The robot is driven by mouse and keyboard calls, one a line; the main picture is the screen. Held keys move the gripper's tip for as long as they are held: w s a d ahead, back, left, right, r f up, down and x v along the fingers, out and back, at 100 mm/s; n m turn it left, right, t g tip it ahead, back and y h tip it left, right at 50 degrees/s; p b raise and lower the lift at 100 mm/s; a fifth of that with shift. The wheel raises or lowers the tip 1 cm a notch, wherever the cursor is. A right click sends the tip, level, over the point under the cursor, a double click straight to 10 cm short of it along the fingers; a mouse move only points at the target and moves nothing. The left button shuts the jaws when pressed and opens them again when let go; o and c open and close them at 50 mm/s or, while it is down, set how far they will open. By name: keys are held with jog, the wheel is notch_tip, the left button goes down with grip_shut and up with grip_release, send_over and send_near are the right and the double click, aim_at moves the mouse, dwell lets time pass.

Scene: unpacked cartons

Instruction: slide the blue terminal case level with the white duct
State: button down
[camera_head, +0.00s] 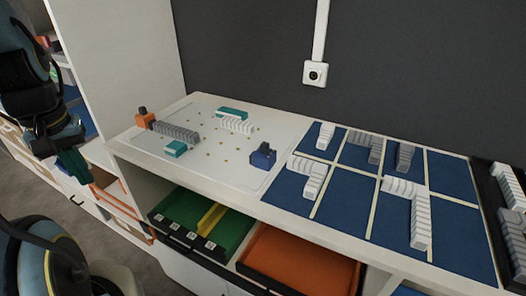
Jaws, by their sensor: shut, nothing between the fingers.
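The blue terminal case (262,157) is a small dark blue block standing on the white board (215,158), near the board's right edge. The white duct (238,126) is a ribbed white piece lying on the same board, further back and to the left of the blue case. The two are apart, with bare board between them. My gripper (76,168) is at the far left, out beyond the counter's left end, well away from both. It is shut and empty.
On the board are a grey ribbed duct (176,132), an orange block (146,118) and teal blocks (232,112) (175,149). Blue compartments (345,195) with white and grey ducts lie to the right. A green drawer (180,212) and an orange drawer (295,262) are below.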

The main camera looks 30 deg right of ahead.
aim_at(265, 143)
jog(key=c, duration=1.6)
grip_release()
